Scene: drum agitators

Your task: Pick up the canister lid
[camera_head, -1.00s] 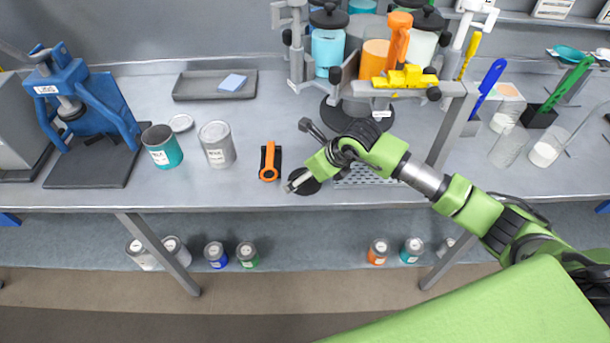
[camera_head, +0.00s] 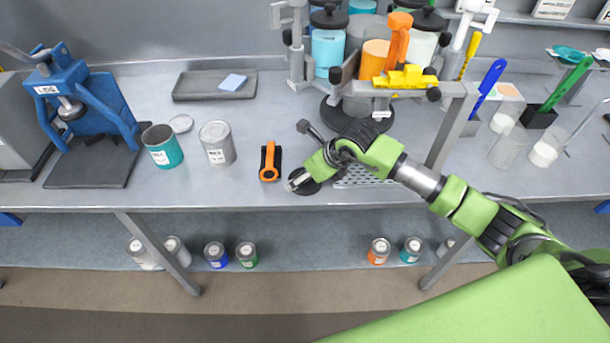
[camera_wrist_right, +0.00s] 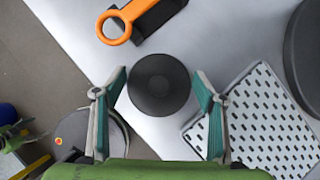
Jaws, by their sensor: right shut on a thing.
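The canister lid (camera_wrist_right: 159,85) is a dark round disc near the table's front edge. In the head view it shows as a black disc (camera_head: 311,187) partly hidden by my right gripper (camera_head: 297,180). In the right wrist view the two teal-padded fingers of my right gripper (camera_wrist_right: 160,90) stand on either side of the lid, shut on it. Whether the lid is clear of the tabletop cannot be told. My left gripper is not in view.
An orange-handled tool (camera_head: 269,162) lies just left of the lid. A perforated plate (camera_head: 362,176) lies to the right, under my arm. A grey canister (camera_head: 217,145) and an open teal canister (camera_head: 162,147) stand farther left. The agitator stand (camera_head: 345,112) rises behind.

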